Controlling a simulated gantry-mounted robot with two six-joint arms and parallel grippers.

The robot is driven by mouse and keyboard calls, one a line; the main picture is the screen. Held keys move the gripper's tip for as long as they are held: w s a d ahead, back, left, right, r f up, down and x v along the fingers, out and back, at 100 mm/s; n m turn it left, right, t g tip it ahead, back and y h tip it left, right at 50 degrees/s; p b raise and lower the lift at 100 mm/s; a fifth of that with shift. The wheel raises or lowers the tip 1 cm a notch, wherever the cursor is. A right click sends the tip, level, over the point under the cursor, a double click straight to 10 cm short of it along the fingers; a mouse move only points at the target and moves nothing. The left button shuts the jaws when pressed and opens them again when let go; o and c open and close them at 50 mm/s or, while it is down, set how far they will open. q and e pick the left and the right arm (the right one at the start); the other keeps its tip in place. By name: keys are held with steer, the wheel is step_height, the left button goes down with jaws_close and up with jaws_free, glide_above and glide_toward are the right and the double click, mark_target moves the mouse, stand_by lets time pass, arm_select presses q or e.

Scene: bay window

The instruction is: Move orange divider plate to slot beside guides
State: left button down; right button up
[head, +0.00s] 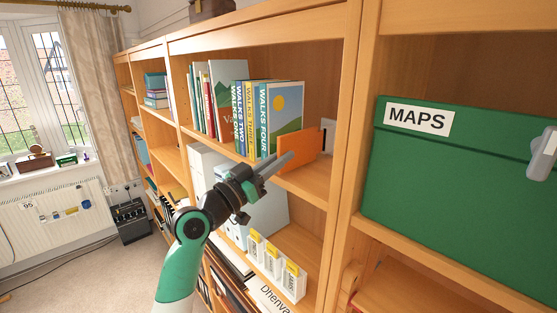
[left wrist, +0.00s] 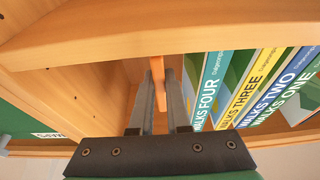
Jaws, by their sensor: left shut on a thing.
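My left gripper (head: 279,163) reaches in from the front of the middle shelf and is shut on the orange divider plate (head: 297,149). The plate stands upright on the shelf, to the right of the Walks guides (head: 268,118), with a small gap that is hard to judge. In the left wrist view the plate's orange edge (left wrist: 167,73) shows between the two gripper fingers (left wrist: 161,92), and the guides (left wrist: 235,88) stand to the right, beside the fingers. The plate's lower part is partly hidden by the fingers. My right gripper is not in view.
A pale upright piece (head: 328,131) stands behind the plate, near the shelf's right side wall (head: 342,110). A green MAPS box (head: 450,185) fills the bay to the right. White labelled boxes (head: 272,262) stand on the shelf below. Other books (head: 222,90) stand left of the guides.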

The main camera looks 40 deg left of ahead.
mark_target(290, 170)
arm_select(q)
steer(key=shift+w+d+b, duration=0.15)
steer(key=shift+w+b, duration=0.5)
steer(key=shift+w, duration=0.95)
steer(key=c, duration=0.8)
jaws_free()
steer(key=d+b+v, duration=0.1)
steer(key=b+v, duration=0.1)
steer(key=v, duration=0.9)
steer(key=shift+s+a, duration=0.25)
steer(key=shift+a, duration=0.25)
